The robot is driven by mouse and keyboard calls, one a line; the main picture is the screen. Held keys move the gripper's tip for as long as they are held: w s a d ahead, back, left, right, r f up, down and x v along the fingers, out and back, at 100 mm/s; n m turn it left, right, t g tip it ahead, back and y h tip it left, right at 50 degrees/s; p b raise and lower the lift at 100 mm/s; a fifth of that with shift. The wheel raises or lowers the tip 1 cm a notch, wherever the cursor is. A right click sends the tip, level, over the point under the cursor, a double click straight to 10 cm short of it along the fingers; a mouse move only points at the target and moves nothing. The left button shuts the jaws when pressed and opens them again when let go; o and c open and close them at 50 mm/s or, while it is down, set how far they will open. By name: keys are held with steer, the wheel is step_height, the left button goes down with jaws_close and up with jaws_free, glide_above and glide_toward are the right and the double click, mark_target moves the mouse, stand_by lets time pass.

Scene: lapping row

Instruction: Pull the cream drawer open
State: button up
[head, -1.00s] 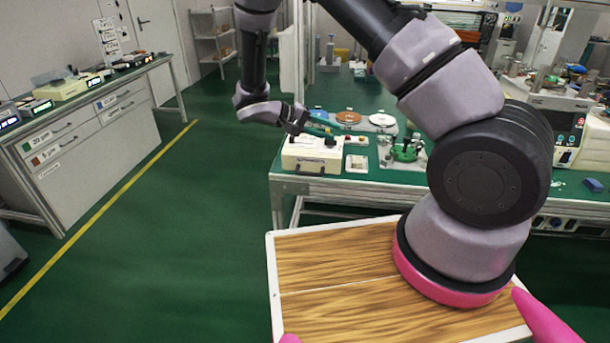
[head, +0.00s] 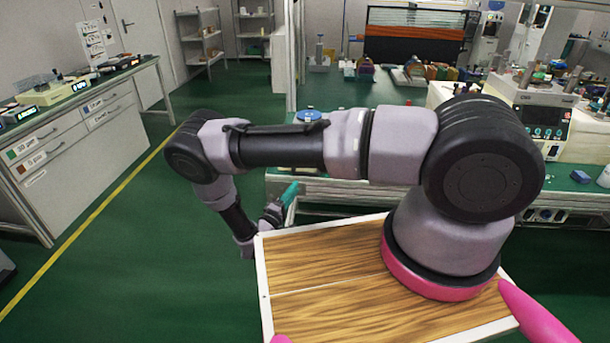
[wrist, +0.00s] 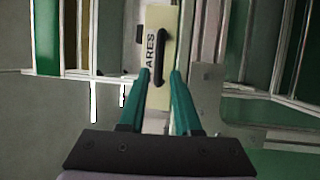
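The cream drawer (wrist: 146,50) shows in the wrist view as a narrow cream front with dark lettering ending in "ARES". A dark bar handle (wrist: 160,48) is on that front. My gripper (wrist: 160,72) has two teal fingers set apart, one to each side of the handle's lower end in the picture. Nothing is visibly held between them. I cannot tell whether the fingertips reach around the handle or stop short of it. In the head view my gripper (head: 288,194) is low at the bench's front left corner. The drawer front cannot be made out there.
The green-topped bench (head: 385,92) stands ahead, with instruments on its right side, including a cream machine (head: 543,122). A grey cabinet bench (head: 75,150) is at left. Open green floor (head: 130,270) with a yellow line lies between. My arm hides part of the bench.

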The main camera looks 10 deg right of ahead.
steer(key=x, duration=0.9)
jaws_close()
stand_by(1.2)
